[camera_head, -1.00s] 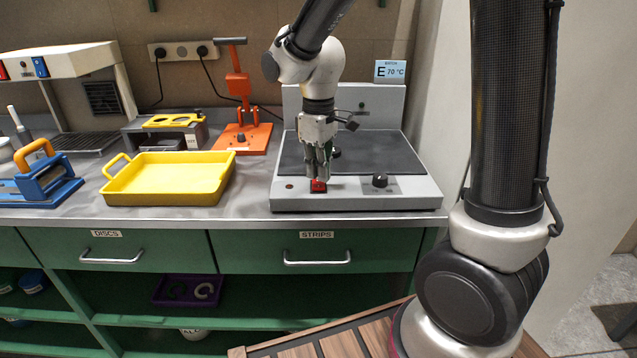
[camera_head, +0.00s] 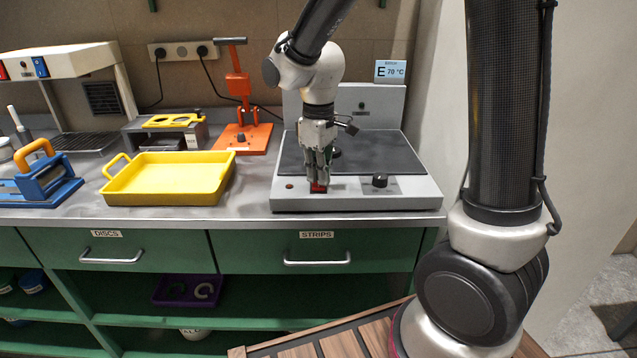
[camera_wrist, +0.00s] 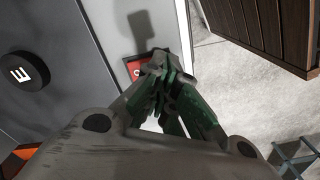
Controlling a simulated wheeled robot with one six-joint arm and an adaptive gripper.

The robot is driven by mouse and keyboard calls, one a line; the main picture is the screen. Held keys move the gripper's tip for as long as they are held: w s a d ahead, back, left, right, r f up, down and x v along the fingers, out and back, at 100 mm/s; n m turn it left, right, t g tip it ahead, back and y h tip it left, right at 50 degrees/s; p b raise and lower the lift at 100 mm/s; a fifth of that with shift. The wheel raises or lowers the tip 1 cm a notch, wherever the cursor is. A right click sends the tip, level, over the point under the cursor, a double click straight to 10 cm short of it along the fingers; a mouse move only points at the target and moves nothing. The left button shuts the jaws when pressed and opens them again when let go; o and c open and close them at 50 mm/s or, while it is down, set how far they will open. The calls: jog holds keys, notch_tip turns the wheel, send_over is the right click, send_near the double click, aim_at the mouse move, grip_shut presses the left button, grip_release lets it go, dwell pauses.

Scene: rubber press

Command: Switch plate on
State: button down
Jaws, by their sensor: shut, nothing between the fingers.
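The plate is a grey unit (camera_head: 420,198) with a dark flat top (camera_head: 385,152), standing on the bench at the right. On its front are a red switch (camera_head: 317,189), a small dark red lamp (camera_head: 290,186) and a black knob (camera_head: 380,181). My gripper (camera_head: 318,184) is shut and empty, pointing down with its fingertips at the red switch. In the wrist view the fingertips (camera_wrist: 165,62) cover much of the red switch (camera_wrist: 136,67). I cannot tell whether they touch it. The lamp looks unlit.
A yellow tray (camera_head: 190,199) stands left of the plate, with an orange hand press (camera_head: 250,143) behind it. A sign (camera_head: 390,71) reading "E 70 °C" is at the back. The green drawers (camera_head: 380,250) below are shut.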

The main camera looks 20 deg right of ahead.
aim_at(319, 186)
jog(key=shift+f, duration=0.7)
jog(key=shift+r, duration=3.55)
jog(key=s, duration=0.1)
jog(key=s+d+m, duration=0.2)
jog(key=s, duration=0.1)
jog(key=shift+f, duration=0.35)
jog(key=s+d+r+m+t, duration=0.2)
jog(key=s+d+r+m, duration=0.1)
jog(key=s+d, duration=0.3)
jog(key=s+d+r+m+t, duration=0.2)
jog(key=s+d+r+m, duration=0.1)
jog(key=s+d, duration=0.4)
jog(key=shift+s+r, duration=0.8)
jog(key=shift+s, duration=0.2)
